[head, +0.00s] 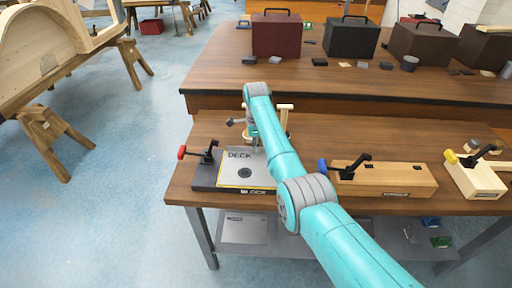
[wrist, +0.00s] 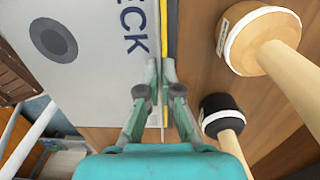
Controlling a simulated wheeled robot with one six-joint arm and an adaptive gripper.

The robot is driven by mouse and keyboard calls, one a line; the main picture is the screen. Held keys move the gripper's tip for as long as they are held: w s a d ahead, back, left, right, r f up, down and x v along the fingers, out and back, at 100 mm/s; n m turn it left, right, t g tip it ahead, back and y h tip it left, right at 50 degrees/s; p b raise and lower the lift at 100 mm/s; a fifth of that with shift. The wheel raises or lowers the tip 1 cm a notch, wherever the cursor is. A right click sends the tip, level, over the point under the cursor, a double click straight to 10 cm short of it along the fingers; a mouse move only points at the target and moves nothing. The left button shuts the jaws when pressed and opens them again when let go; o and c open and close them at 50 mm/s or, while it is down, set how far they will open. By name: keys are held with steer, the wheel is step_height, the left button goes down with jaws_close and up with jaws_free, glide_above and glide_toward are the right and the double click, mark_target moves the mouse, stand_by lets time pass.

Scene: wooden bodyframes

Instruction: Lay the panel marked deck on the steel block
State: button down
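The pale grey panel marked DECK (head: 233,170) lies face up over the dark steel block (head: 253,191), whose front edge reads BLOCK. From the head view it looks flat on the block. In the wrist view the panel (wrist: 95,70) fills the left, with a dark round spot and a yellow line along its lettered edge. My gripper (wrist: 161,68) is at that edge, near the letter K, its fingertips close together with a narrow gap. Whether the edge is pinched between them cannot be told.
A red-handled clamp (head: 198,154) stands at the block's back left. Mallet-like tools with a pale head (wrist: 258,40) and a black head (wrist: 220,115) stand just beyond the panel. A wooden block with a blue-handled clamp (head: 385,180) is to the right. Another plate (head: 245,229) lies below.

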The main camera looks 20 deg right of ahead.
stand_by(0.4)
steer(key=c, duration=0.7)
jaws_free()
steer(key=shift+f, duration=0.1)
steer(key=shift+r, duration=3.55)
steer(key=shift+f, duration=0.1)
